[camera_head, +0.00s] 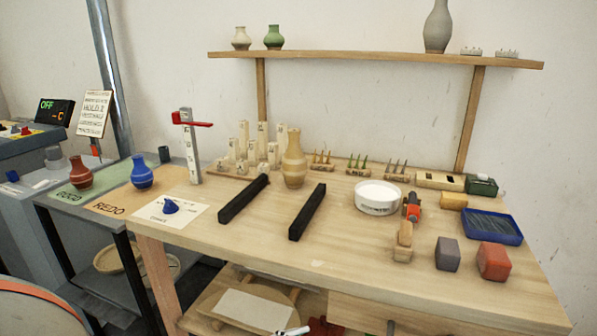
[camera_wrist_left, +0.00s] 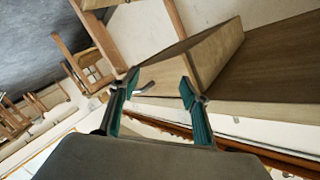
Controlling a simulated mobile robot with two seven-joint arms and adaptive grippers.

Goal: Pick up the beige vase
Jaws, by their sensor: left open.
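A beige vase (camera_head: 293,160) stands upright on the wooden workbench (camera_head: 330,250), behind and between two black bars, the left bar (camera_head: 243,198) and the right bar (camera_head: 308,211). A smaller cream vase (camera_head: 241,39) stands on the wall shelf. My left gripper (camera_wrist_left: 158,82) shows in the left wrist view with its two teal fingers apart and nothing between them. It faces wooden furniture panels, and the beige vase is not in that view.
Left of the beige vase are pale measuring blocks (camera_head: 242,136) and a red-armed height gauge (camera_head: 191,145). Small tool racks (camera_head: 358,166) and a white round dish (camera_head: 378,198) are to its right. The front middle of the bench is clear. Red (camera_head: 80,173) and blue (camera_head: 142,172) vases stand left.

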